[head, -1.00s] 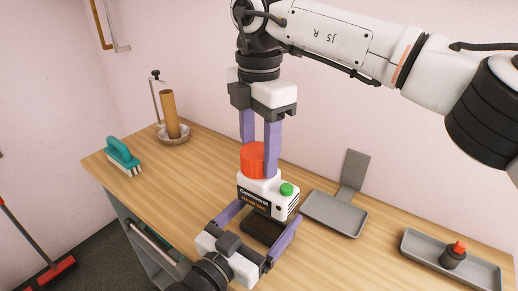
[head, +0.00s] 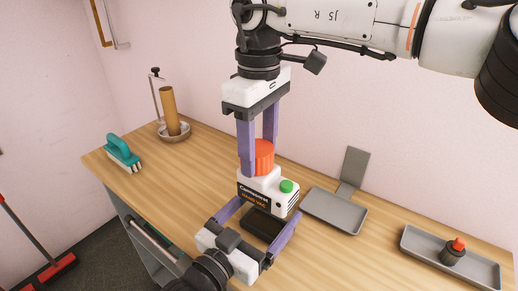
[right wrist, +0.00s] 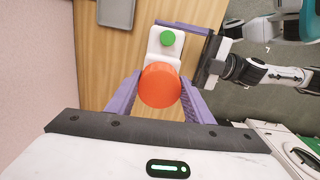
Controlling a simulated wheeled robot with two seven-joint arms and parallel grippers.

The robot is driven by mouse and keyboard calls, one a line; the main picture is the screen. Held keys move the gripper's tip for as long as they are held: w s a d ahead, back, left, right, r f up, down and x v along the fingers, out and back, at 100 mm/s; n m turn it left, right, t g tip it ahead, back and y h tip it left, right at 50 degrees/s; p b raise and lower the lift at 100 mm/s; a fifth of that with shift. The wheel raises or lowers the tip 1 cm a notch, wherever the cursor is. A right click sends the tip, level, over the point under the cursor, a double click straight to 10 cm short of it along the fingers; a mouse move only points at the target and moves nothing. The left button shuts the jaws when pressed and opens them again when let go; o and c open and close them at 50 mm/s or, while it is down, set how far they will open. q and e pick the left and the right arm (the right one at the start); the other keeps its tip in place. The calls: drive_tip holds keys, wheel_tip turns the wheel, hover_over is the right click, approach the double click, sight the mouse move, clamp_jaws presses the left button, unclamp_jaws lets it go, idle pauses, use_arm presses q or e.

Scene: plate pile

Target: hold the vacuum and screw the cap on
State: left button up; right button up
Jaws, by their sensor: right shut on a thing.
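The white hand vacuum (head: 256,198) with a black label and a green button (head: 287,186) stands upright on the bench. Its orange-red cap (head: 262,153) sits on top; the thread under it is hidden. My right gripper (head: 256,160) points down from above, its purple fingers shut on opposite sides of the cap. The right wrist view shows the cap (right wrist: 160,86) between these fingers, in line with the vacuum body (right wrist: 155,48). My left gripper (head: 265,222) comes in low from the front, its fingers closed against both sides of the vacuum's lower body.
A grey tray with an upright back plate (head: 335,208) stands right of the vacuum. Another grey tray (head: 420,248) holds a small dark, red-topped item (head: 453,252). A teal brush (head: 122,152) and a cardboard roll on a stand (head: 170,112) are at the left.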

drive_tip(key=o, duration=1)
drive_tip(key=shift+r, duration=0.1)
drive_tip(key=shift+r, duration=2.15)
drive_tip(key=shift+c, duration=0.2)
